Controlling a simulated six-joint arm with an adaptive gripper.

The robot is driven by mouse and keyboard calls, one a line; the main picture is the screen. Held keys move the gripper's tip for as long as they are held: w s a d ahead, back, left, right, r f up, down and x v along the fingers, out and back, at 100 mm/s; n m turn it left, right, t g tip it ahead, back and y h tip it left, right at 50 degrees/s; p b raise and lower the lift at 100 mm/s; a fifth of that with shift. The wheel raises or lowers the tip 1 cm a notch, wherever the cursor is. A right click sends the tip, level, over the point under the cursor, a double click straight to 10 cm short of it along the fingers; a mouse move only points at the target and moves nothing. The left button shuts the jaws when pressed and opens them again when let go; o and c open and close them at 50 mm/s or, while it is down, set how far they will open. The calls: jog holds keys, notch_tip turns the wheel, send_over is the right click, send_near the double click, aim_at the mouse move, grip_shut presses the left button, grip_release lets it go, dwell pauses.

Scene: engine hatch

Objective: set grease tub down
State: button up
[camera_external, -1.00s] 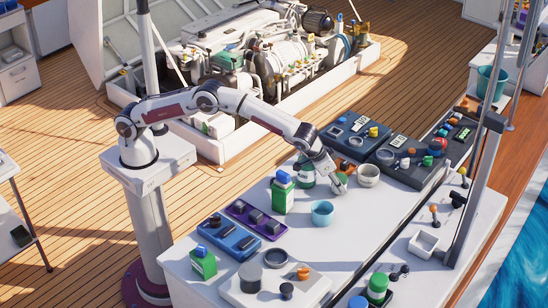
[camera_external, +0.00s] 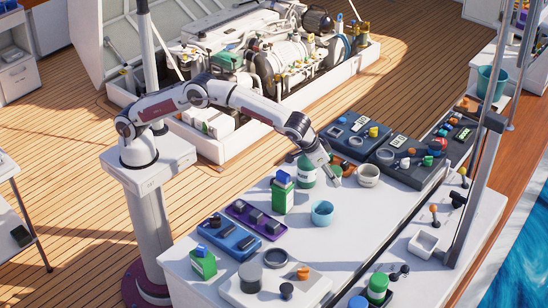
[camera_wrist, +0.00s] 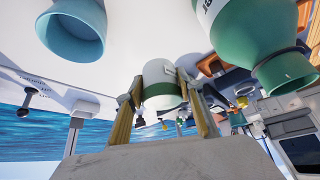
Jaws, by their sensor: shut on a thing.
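The grease tub (camera_wrist: 160,80), white with a green band, sits between the two fingers of my gripper (camera_wrist: 164,112) in the wrist view. My gripper is shut on it. In the external view my gripper (camera_external: 335,181) is low over the white worktop (camera_external: 345,235), between the green bottle and the white ring-like bowl. The tub is mostly hidden there by the gripper. I cannot tell whether the tub touches the worktop.
A green bottle (camera_external: 307,172) stands close left of my gripper, a green box-like can (camera_external: 283,195) further left. A light blue cup (camera_external: 322,213) stands in front and a white bowl (camera_external: 368,175) to the right. Dark cases (camera_external: 400,165) lie behind. The worktop right of the cup is clear.

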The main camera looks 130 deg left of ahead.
jog(key=d, duration=1.3)
jog(key=shift+d, duration=0.25)
jog(key=shift+d, duration=0.1)
jog(key=w+d+r+m+t+h, duration=0.1)
jog(key=w+d+m, duration=0.1)
jog(key=d, duration=0.4)
jog(key=w+d+r+m+t+h, duration=0.1)
jog(key=d+r+m, duration=0.1)
jog(key=d+m, duration=0.2)
jog(key=shift+w+d+r, duration=0.2)
jog(key=shift+w+d, duration=0.15)
jog(key=shift+d, duration=0.6)
jog(key=shift+f, duration=0.1)
jog(key=shift+f, duration=2.45)
jog(key=shift+f, duration=2.5)
jog(key=shift+f, duration=0.1)
